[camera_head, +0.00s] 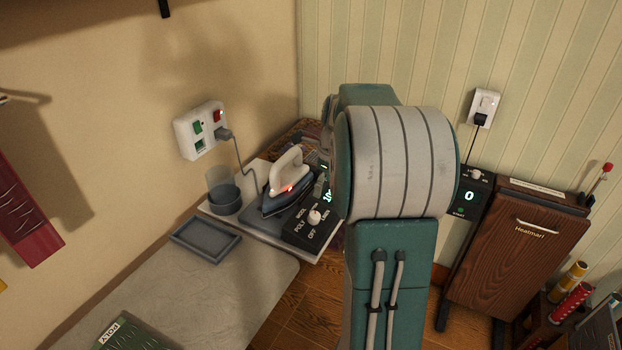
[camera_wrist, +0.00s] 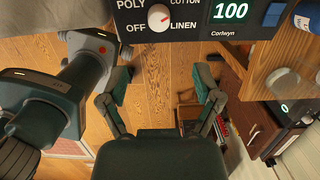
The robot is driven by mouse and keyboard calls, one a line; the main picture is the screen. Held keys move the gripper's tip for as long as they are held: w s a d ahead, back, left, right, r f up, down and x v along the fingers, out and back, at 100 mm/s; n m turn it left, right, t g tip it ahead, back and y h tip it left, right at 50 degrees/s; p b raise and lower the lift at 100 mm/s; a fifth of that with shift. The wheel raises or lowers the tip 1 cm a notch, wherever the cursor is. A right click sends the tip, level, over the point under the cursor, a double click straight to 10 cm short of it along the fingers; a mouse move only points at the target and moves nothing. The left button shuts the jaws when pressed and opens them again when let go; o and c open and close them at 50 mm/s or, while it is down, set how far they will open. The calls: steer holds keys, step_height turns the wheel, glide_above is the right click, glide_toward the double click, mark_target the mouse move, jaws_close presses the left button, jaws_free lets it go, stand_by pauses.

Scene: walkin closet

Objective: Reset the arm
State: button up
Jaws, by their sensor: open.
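My gripper (camera_wrist: 160,88) is open and empty in the wrist view, its two fingers spread apart with bare wooden floor showing between them. My arm (camera_head: 385,220) stands folded in the middle of the head view and hides most of the gripper there. A control box (camera_wrist: 185,22) with a white dial and a lit 100 display lies at the top of the wrist view, just beyond the fingertips. It also shows in the head view (camera_head: 306,228), left of my arm. An iron (camera_head: 284,185) with a red light rests on its base behind the box.
A padded board (camera_head: 190,295) fills the lower left. A brown wooden press (camera_head: 520,250) with a 0 display stands right of my arm.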

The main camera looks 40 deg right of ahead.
steer(key=s+a+r+n+t+h, duration=0.1)
steer(key=s+a+r+n, duration=0.25)
steer(key=a+n, duration=0.4)
steer(key=s+a+r+n, duration=0.2)
steer(key=a+r+n, duration=0.3)
steer(key=a, duration=0.4)
steer(key=s+a+f+n+t, duration=0.1)
steer(key=s+a+n+t, duration=0.1)
steer(key=s+a+n, duration=1)
steer(key=n, duration=0.7)
steer(key=shift+f+t, duration=0.4)
